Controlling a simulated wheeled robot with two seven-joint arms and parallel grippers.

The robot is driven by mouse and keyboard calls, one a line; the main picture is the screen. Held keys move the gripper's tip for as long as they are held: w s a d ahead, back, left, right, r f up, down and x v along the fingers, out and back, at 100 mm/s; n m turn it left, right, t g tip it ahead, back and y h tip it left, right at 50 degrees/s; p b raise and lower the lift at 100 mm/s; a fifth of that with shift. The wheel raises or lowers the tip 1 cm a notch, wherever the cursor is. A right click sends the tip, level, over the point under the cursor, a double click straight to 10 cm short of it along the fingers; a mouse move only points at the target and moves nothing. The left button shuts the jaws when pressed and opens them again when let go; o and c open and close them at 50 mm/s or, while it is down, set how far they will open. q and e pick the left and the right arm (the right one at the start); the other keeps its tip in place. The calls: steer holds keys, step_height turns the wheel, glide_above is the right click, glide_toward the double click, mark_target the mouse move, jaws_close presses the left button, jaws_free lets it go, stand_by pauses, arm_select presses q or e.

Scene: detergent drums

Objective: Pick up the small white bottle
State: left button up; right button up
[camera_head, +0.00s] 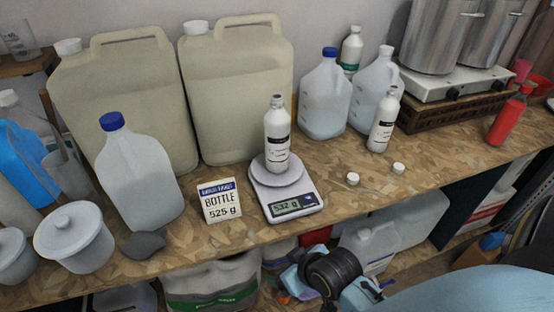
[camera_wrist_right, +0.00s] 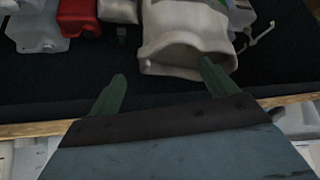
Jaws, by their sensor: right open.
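A small white bottle (camera_head: 277,135) with a dark-printed label and no visible cap stands upright on a digital scale (camera_head: 290,196). A similar white bottle (camera_head: 382,124) stands upright on the bench farther right. My right gripper (camera_head: 300,280) is low in front of the bench edge, below and apart from both bottles. In the right wrist view, its two green fingers (camera_wrist_right: 160,72) are spread with nothing held between them. Neither small bottle is recognizable in that view. My left gripper is not in view.
A blue-capped jug (camera_head: 135,175), a label card (camera_head: 219,201) and large drums (camera_head: 237,90) crowd the scale's left and back. Two white caps (camera_head: 353,179) lie to its right. Below the bench, a white sack-like container (camera_wrist_right: 185,40) lies near my right fingers.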

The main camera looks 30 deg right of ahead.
mark_target(283, 144)
steer(key=w+d+r+t, duration=0.1)
steer(key=w+r+t, duration=0.1)
steer(key=w+r, duration=0.1)
steer(key=w+d+r+m+t, duration=0.1)
steer(key=w+r+t, duration=0.1)
steer(key=r, duration=0.3)
steer(key=w+d+r+t+h, duration=0.1)
steer(key=w+r+t, duration=0.1)
steer(key=w+r, duration=0.1)
steer(key=shift+w+d+r+p, duration=0.3)
steer(key=shift+d+r+p, duration=0.1)
steer(key=shift+r, duration=0.35)
steer(key=w+d+r+m+t+h, duration=0.1)
steer(key=w+d, duration=0.1)
steer(key=w, duration=0.1)
steer(key=w+d+r+m+t+h, duration=0.1)
steer(key=w+d+r+t, duration=0.1)
steer(key=w, duration=0.2)
steer(key=w+d+r+m+t+h, duration=0.1)
steer(key=w+d+r+h, duration=0.1)
steer(key=w+d, duration=0.1)
steer(key=shift+w+d+r, duration=0.1)
steer(key=shift+w+r, duration=0.05)
steer(key=shift+w, duration=0.5)
steer(key=shift+p+x, duration=0.45)
steer(key=shift+x, duration=2.45)
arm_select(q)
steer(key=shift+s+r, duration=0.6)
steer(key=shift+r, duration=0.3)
